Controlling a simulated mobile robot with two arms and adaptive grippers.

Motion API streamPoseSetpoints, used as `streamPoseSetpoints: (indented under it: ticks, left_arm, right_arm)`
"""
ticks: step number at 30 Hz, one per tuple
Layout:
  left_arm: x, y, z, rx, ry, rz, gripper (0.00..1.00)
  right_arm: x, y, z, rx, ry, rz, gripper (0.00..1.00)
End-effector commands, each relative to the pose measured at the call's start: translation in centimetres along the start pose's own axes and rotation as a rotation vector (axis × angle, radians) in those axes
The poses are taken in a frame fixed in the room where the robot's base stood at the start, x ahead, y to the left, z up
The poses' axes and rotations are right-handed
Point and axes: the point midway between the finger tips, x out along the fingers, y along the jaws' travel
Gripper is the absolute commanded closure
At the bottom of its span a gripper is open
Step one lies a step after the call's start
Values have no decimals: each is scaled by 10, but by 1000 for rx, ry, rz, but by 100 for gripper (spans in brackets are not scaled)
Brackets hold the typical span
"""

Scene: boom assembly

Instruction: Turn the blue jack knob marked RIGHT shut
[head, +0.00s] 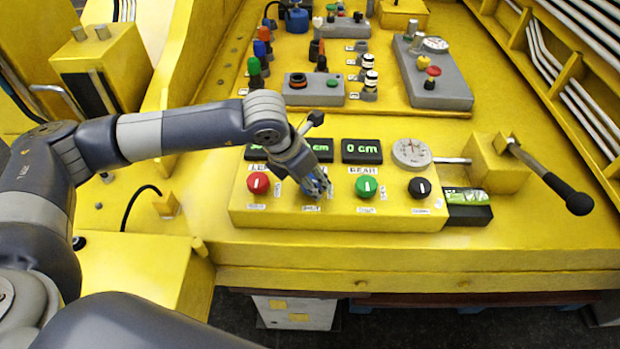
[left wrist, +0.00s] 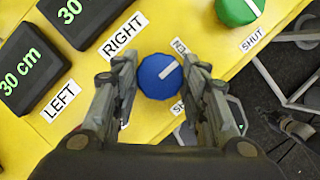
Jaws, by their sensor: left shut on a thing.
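The blue knob (left wrist: 158,77) is a round dial with a white line, below the label RIGHT (left wrist: 123,35) in the left wrist view. My left gripper (left wrist: 160,88) is shut on it, one finger on each side. The white line slants to the upper right in that view. Two small labels beside the knob are partly hidden by the right finger. In the head view my left gripper (head: 318,190) is down at the panel and hides most of the knob. My right gripper is in neither view.
A red knob (head: 258,183) and a green knob (head: 366,187) flank the gripper, with a black knob (head: 419,188) farther right. Two displays (left wrist: 30,72) read 30 cm; another (head: 362,151) reads 0 cm. A black-handled lever (head: 567,195) sticks out at the right.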

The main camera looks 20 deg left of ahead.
Motion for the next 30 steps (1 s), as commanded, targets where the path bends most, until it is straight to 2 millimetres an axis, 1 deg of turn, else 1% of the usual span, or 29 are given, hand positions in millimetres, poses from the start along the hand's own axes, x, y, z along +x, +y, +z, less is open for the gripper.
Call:
streamPoseSetpoints:
  ticks: [3,8,18,30]
  left_arm:
    - [3,2,-1,41,-2,-15,83]
    - [6,2,-2,135,-3,-55,83]
    - [6,4,0,422,-4,-175,83]
    - [4,5,2,775,-4,-322,83]
  right_arm:
    - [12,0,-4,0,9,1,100]
    - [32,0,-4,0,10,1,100]
    - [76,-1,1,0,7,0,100]
    - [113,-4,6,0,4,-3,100]
